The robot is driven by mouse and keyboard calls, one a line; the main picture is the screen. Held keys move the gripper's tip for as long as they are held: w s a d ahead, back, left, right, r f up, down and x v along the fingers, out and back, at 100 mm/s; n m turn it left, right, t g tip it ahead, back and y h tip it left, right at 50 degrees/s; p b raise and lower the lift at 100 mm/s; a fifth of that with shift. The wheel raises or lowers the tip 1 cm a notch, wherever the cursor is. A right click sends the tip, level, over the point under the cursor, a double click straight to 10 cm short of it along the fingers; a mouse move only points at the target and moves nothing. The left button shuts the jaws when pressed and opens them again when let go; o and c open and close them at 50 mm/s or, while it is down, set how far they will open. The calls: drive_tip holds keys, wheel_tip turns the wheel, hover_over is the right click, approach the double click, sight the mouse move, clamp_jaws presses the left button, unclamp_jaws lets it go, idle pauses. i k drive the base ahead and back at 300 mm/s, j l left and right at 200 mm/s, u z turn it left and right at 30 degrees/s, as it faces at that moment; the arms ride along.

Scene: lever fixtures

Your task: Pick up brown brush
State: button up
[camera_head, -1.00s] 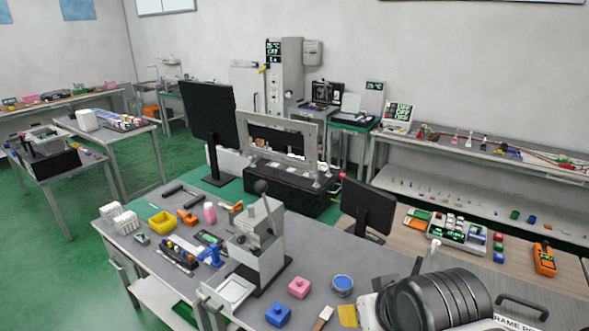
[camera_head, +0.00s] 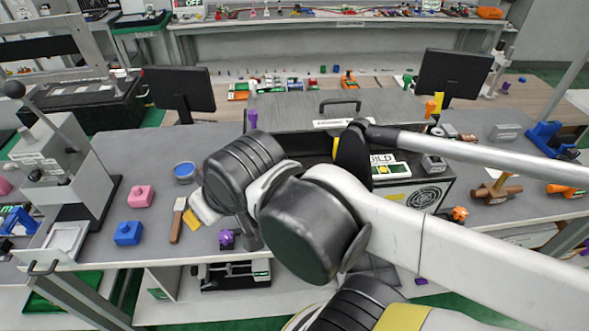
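The brown brush (camera_head: 177,221) lies on the grey bench top near its front edge, left of my arm. It has a brown handle toward the front edge and a paler end pointing away. My gripper's fingers cannot be made out; the arm's own joints cover that area. Whether the gripper is open or shut does not show.
A yellow pad (camera_head: 191,219) lies right beside the brush. A blue block (camera_head: 128,233), a pink block (camera_head: 140,197) and a blue-topped round tin (camera_head: 185,172) stand nearby. A lever press (camera_head: 62,165) is at left. A purple piece (camera_head: 227,239) lies near the front edge.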

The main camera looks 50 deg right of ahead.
sight(179, 210)
drive_tip(key=i+j+u, duration=0.1)
drive_tip(key=u, duration=0.3)
drive_tip(key=i+j+u, duration=0.2)
drive_tip(key=u, duration=0.2)
drive_tip(key=j, duration=0.1)
